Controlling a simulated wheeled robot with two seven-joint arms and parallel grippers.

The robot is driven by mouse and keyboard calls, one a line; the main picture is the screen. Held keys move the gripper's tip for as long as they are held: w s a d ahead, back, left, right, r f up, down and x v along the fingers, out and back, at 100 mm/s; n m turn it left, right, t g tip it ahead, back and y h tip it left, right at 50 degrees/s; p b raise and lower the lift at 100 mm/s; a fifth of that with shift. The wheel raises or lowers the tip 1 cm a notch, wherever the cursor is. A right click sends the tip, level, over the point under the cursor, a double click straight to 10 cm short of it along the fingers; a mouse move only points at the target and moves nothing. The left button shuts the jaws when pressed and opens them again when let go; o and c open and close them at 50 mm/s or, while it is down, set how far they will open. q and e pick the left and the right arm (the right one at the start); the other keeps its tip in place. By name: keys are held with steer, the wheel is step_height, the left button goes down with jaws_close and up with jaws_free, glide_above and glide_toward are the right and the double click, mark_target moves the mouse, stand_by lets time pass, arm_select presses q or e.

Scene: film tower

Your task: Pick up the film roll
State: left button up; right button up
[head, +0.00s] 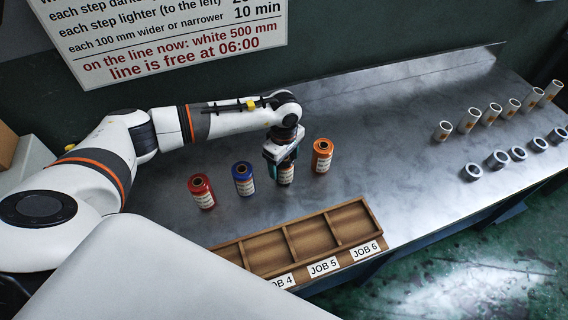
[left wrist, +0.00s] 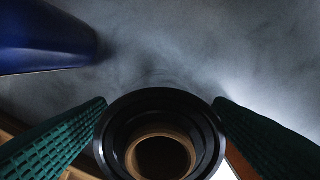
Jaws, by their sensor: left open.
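Several film rolls stand upright on the metal bench: a red roll (head: 201,192), a blue roll (head: 243,180), an orange roll (head: 322,156) and a black-topped roll (head: 286,175) with a pale label. My left gripper (head: 283,163) points down over the black-topped roll and hides its top in the head view. In the left wrist view the black-topped roll (left wrist: 160,104) with its brown core stands between the open green fingers. Whether a finger touches it I cannot tell. Part of the blue roll (left wrist: 40,42) shows at the upper left there. My right gripper is not in view.
A wooden tray (head: 328,212) with compartments labelled JOB 4, JOB 5 and JOB 6 lies at the front edge. Several white tubes (head: 493,115) and short grey-white rings (head: 497,159) stand at the right. The bench (head: 400,180) between is bare. A sign (head: 165,35) hangs behind.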

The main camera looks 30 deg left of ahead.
arm_select(q)
steer(key=shift+f, duration=0.4)
steer(key=c, duration=1)
steer(key=shift+c, duration=0.7)
steer(key=shift+r, duration=0.1)
